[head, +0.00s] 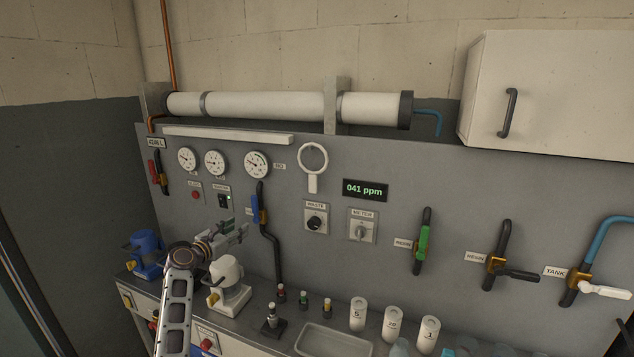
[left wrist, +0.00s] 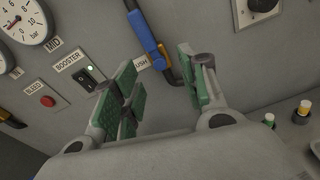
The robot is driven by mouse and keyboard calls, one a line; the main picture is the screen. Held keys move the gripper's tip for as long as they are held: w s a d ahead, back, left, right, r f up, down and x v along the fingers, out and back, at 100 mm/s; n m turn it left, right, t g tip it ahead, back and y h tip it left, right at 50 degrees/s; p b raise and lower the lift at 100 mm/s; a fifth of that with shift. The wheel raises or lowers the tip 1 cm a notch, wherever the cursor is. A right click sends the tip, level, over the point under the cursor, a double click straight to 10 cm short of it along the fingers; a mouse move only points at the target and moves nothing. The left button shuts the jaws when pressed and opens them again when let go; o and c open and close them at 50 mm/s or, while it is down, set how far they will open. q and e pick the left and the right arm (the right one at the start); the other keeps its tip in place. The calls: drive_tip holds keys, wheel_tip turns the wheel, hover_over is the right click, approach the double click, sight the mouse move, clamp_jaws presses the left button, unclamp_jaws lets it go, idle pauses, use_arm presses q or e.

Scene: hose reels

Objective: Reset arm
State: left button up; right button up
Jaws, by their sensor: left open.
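My left gripper (head: 238,235) is raised in front of the grey panel, above the counter and near the white pump-like unit (head: 229,283). In the left wrist view its two green-padded fingers (left wrist: 160,95) stand apart with nothing between them. Beyond the fingers is the blue-handled valve (left wrist: 148,32) on a black pipe; I cannot tell from this view how close they are to it. In the head view that blue handle (head: 255,208) is just right of the gripper. My right gripper is not in view.
The panel carries gauges (head: 214,162), a ppm display (head: 365,190), knobs and lever valves, including a green-handled one (head: 423,243). Numbered white cups (head: 393,322), small bottles and a tray (head: 335,341) stand on the counter. A blue unit (head: 146,254) is left of my arm.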

use_arm(q)
drive_tip(key=s+d+f+m+g+y, duration=0.1)
drive_tip(key=s+d+f+m+g, duration=0.25)
drive_tip(key=s+f+m, duration=0.75)
drive_tip(key=s+d+f+m+g+y, duration=0.15)
drive_tip(key=s+f+m+g, duration=0.25)
drive_tip(key=s+f+m, duration=0.6)
drive_tip(key=s+d+f+m+g+y, duration=0.15)
drive_tip(key=s+m, duration=0.45)
drive_tip(key=s, duration=0.9)
drive_tip(key=s+d+m+g+y, duration=0.1)
drive_tip(key=s+m+g+y, duration=0.3)
drive_tip(key=s, duration=1.1)
wheel_tip(320, 180, down, 33)
drive_tip(key=s+m+h, duration=0.1)
drive_tip(key=s+h, duration=0.1)
drive_tip(key=s+a+f+g, duration=0.1)
drive_tip(key=s+a+f, duration=0.1)
drive_tip(key=s+f, duration=0.8)
drive_tip(key=s+a+f+g, duration=0.1)
drive_tip(key=s+a+f, duration=0.1)
drive_tip(key=s+f, duration=0.7)
drive_tip(key=s, duration=0.3)
drive_tip(key=shift+s+f, duration=0.15)
drive_tip(key=shift+f, duration=0.2)
